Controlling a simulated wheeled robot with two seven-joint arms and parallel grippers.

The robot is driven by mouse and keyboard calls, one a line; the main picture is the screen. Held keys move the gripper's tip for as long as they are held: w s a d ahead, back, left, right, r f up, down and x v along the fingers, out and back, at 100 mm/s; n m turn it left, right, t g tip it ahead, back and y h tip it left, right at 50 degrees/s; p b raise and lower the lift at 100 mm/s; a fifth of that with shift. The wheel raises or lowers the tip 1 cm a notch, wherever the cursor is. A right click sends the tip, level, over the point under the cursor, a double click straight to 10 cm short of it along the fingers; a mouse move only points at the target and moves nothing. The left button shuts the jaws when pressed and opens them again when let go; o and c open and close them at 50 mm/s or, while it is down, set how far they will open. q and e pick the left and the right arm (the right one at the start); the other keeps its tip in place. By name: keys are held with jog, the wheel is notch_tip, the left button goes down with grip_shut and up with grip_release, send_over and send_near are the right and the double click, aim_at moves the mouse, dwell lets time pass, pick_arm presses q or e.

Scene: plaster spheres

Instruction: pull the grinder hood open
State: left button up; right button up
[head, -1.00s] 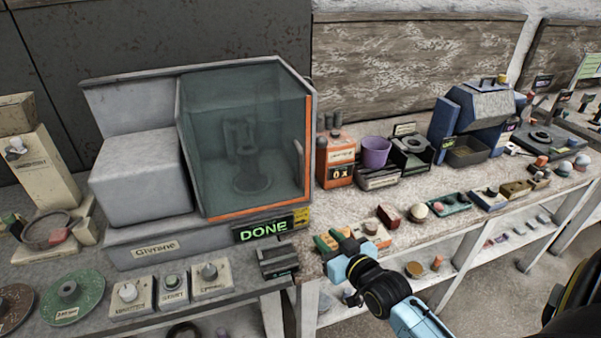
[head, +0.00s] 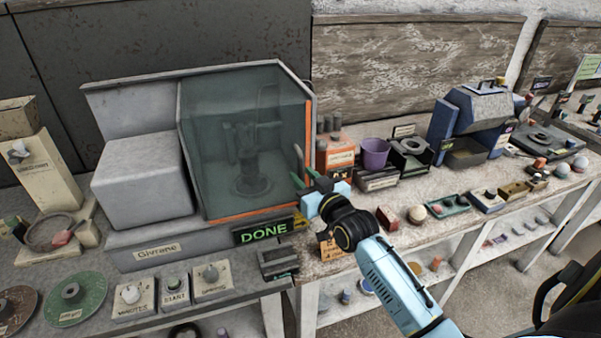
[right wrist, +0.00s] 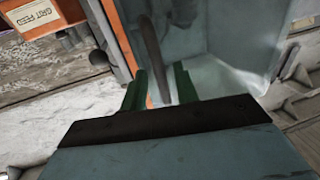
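The grinder (head: 155,243) stands on the bench at the left, with a grey body. Its hood (head: 222,150) is a tinted see-through box with an orange front edge (head: 308,135), and it is closed. My right gripper (head: 301,170) is at the hood's right side, over the place of the handle. In the right wrist view its green fingers (right wrist: 161,82) are apart. The hood's dark curved handle (right wrist: 149,50) runs down between them; I cannot tell whether they touch it. My left gripper is not in view.
A green "DONE" sign (head: 263,232) is lit below the hood. An orange grit feed box (head: 336,157) and a purple cup (head: 375,153) stand close right of the hood. Knob boxes (head: 175,291) sit in front of the grinder.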

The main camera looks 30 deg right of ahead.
jog(key=shift+w, duration=1.05)
grip_shut()
